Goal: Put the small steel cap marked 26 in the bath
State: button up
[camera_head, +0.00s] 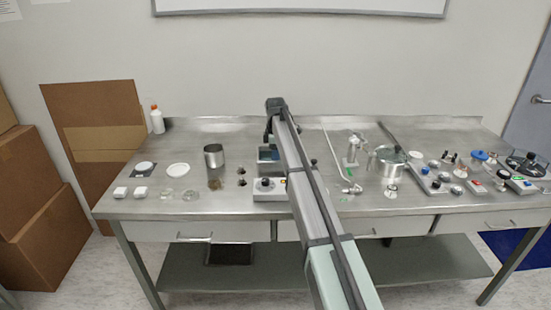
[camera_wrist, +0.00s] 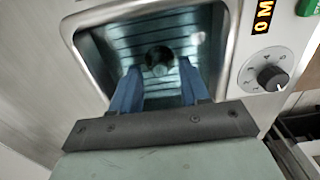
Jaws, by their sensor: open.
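The bath (camera_head: 270,153) is a steel basin with a ribbed, bluish inside; its rim (camera_wrist: 88,22) fills much of the wrist view. My gripper (camera_wrist: 159,72) points into the bath, its two blue fingers apart. In the head view my arm hides part of the bath and the gripper's fingers. No mark 26 is legible anywhere.
The bath's front panel has a dark knob (camera_wrist: 272,78) and a lit display (camera_wrist: 263,15). A steel cylinder (camera_head: 214,156) stands to the left. A steel pot (camera_head: 388,161) and several small caps and devices crowd the right.

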notch_tip(320, 180, up, 11)
dwell(0.4)
jog(key=shift+r, duration=0.1)
jog(key=shift+o, duration=0.8)
jog(key=shift+d, duration=0.1)
jog(key=o, duration=0.9)
jog(key=d+m, duration=0.1)
jog(key=d, duration=0.4)
jog(key=w+d+r+m, duration=0.1)
jog(key=d, duration=0.9)
jog(key=shift+w+d+r+m, duration=0.15)
jog(key=shift+w+r+m, duration=0.1)
jog(key=shift+w+m, duration=0.15)
jog(key=f+m, duration=0.3)
jog(key=m, duration=0.2)
jog(key=f+m, duration=0.3)
jog(key=m, duration=0.2)
jog(key=f+m, duration=0.3)
jog(key=m, duration=0.2)
jog(key=shift+d+f, duration=0.4)
